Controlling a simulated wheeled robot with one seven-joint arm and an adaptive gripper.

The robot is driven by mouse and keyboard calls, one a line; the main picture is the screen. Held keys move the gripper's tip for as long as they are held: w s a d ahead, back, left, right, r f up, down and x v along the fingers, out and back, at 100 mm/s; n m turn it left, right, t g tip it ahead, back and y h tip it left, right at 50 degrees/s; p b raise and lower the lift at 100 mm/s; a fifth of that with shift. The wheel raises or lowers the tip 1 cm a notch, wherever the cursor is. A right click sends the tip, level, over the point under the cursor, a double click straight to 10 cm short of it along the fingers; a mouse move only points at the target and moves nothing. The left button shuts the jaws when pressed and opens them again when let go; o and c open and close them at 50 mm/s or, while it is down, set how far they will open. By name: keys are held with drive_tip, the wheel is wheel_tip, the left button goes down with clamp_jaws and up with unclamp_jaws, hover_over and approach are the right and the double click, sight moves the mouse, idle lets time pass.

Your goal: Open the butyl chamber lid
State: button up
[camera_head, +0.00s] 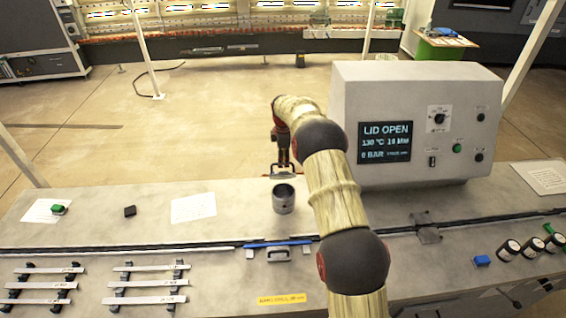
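My arm reaches away over the bench, and my gripper (284,168) is just beyond a short grey metal cylinder (283,200). The cylinder stands upright on the bench with a dark, hollow-looking top. The fingers are small and dark, and I cannot tell whether they are open or shut or touch anything. A grey part with a handle (278,254) sits by a blue strip (278,243) nearer me. A yellow label (282,299) lies below it. I cannot tell which part is the butyl chamber lid. The display (385,142) reads "LID OPEN", with temperature, time and pressure figures.
The grey control box (430,85) with knobs stands just right of my arm. Metal strips on black holders (150,283) lie at front left. The bench left of the cylinder is mostly clear.

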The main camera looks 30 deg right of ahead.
idle(0.3)
drive_tip(key=w+d+r+p, duration=0.2)
drive_tip(key=w+r+p, duration=0.4)
drive_tip(key=p, duration=0.1)
drive_tip(key=shift+d+r, duration=0.2)
drive_tip(key=shift+d, duration=0.1)
idle(0.6)
idle(0.4)
wheel_tip(320, 180, up, 12)
drive_tip(key=shift+s+a, duration=0.15)
drive_tip(key=shift+s, duration=0.1)
idle(0.3)
idle(0.5)
